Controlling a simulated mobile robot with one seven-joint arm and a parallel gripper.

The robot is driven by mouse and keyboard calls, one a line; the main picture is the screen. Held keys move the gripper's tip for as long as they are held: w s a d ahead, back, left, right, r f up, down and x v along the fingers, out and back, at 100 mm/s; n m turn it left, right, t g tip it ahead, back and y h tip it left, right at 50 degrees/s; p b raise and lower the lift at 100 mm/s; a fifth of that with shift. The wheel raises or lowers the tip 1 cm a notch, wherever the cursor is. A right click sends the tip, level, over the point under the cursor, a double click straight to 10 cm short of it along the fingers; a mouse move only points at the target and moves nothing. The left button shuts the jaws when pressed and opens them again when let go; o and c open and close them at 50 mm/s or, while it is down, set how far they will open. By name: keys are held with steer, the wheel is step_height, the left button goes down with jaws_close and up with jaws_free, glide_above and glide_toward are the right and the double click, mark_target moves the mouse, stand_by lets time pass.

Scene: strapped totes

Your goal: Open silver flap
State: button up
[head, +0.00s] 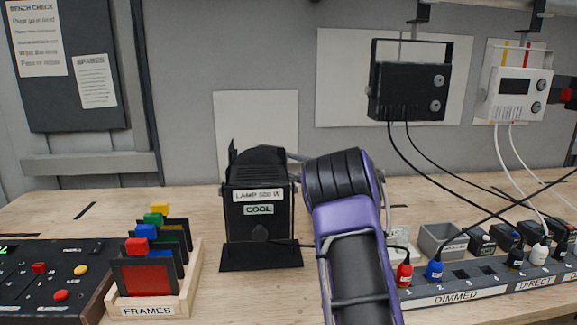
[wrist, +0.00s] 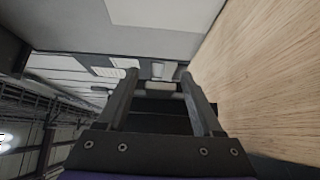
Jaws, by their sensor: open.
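The black lamp housing (head: 258,205), labelled LAMP 500 W and COOL, stands upright on the bench left of centre in the head view. I cannot make out a silver flap for certain in either view. My purple and black arm covers the area just right of the lamp in the head view and hides my gripper there. In the wrist view my gripper (wrist: 160,75) is open, its two dark fingers apart. A dark surface shows between the fingers, with small pale grey pieces beyond the tips. I cannot tell whether the fingers touch anything.
A wooden rack of coloured frames (head: 150,300) and a control panel (head: 50,275) stand at the left. A socket strip (head: 460,292) with plugs and cables lies at the right.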

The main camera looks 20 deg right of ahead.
steer(key=shift+x, duration=1.05)
jaws_close()
stand_by(0.7)
